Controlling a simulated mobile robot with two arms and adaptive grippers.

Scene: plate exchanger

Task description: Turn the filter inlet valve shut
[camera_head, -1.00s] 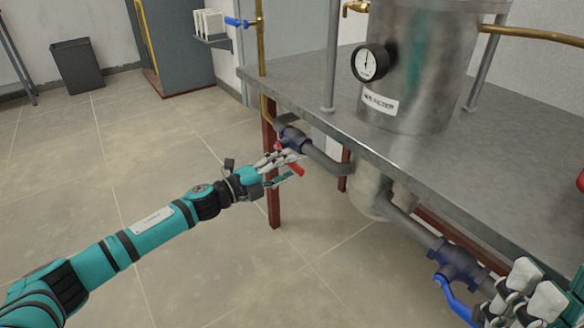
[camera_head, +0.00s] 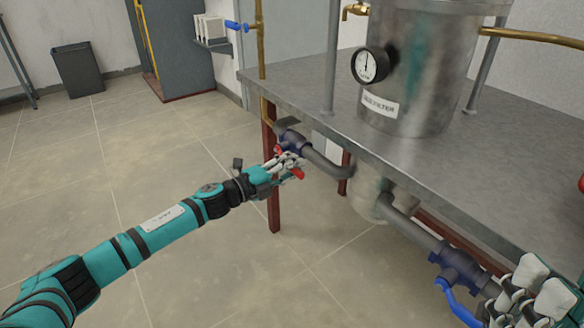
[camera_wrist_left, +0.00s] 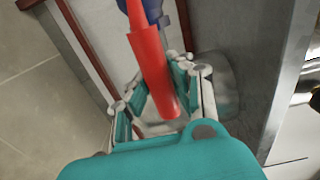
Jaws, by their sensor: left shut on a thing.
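The red lever handle (camera_head: 298,174) belongs to a dark blue valve (camera_head: 290,142) on the grey pipe at the table's near-left corner. My left gripper (camera_head: 288,165) is shut on this handle, covering much of it in the head view. In the left wrist view the red handle (camera_wrist_left: 154,75) runs between the fingers (camera_wrist_left: 158,95), with its free end towards the palm. The metal filter tank (camera_head: 420,65) stands on the table above. My right gripper (camera_head: 525,298) is partly in view at the lower right, near a second blue valve (camera_head: 458,266); its finger opening is unclear.
The second valve has a blue lever (camera_head: 458,303) hanging down. The grey pipe (camera_head: 415,222) runs along below the front edge of the metal table (camera_head: 500,150). A red table leg (camera_head: 271,185) stands just behind my left gripper.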

